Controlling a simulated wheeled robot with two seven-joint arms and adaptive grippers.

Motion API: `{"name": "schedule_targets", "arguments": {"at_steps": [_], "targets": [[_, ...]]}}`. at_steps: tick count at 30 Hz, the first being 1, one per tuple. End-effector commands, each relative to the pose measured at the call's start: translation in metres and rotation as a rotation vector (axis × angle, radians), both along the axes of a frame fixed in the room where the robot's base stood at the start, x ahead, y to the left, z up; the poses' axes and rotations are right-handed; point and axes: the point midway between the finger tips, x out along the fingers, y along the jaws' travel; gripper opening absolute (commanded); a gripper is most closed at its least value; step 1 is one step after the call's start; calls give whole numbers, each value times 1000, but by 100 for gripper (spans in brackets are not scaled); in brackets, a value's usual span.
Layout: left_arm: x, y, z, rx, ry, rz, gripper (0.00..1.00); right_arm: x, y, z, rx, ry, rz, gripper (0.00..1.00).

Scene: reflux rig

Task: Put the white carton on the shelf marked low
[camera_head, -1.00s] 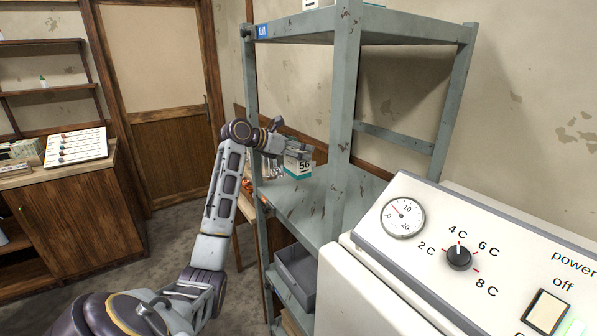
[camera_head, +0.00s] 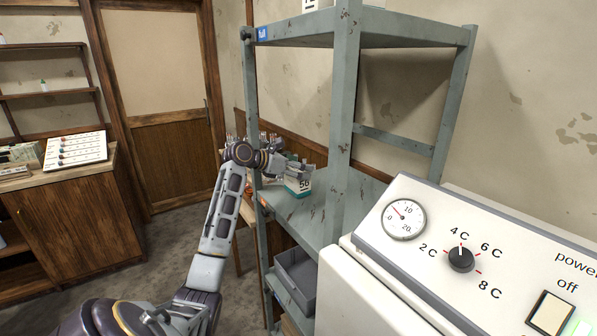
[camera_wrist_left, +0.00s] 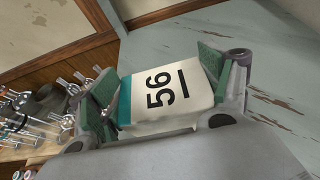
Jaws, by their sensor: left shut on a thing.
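The white carton (camera_head: 303,186) has a teal band and the number 56. It also shows in the wrist view (camera_wrist_left: 165,98), between the green pads of my left gripper (camera_wrist_left: 160,88). In the head view my left gripper (camera_head: 292,171) is shut on it. The carton is at the left rear part of the middle board (camera_head: 305,215) of the grey metal shelf unit. I cannot tell whether its base touches the board. The upper board carries a blue label (camera_head: 262,33); I see no readable "low" mark. My right gripper is not in view.
A shelf post (camera_head: 343,130) stands right of the carton. A grey bin (camera_head: 296,272) sits on the board below. A white control panel (camera_head: 440,225) fills the right front. The middle board's front is clear.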

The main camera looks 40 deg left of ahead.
Motion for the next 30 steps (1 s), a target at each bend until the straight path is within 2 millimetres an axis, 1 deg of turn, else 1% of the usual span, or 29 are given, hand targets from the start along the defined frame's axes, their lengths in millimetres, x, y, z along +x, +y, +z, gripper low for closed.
{"name": "schedule_targets", "arguments": {"at_steps": [1,3,8,14,20,21,25,30], "targets": [[0,0,-5,0,0,0,51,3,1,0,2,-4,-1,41],[0,0,-8,0,0,1,51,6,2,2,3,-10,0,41],[0,0,-8,1,-1,1,51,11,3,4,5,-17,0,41],[0,0,-8,1,-1,1,51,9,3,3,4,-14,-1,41],[0,0,-10,1,-1,1,51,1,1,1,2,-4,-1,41],[0,0,-10,1,0,1,83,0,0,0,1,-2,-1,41],[0,0,-10,1,0,1,100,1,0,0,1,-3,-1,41],[0,0,-10,1,0,1,100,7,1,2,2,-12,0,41]]}}
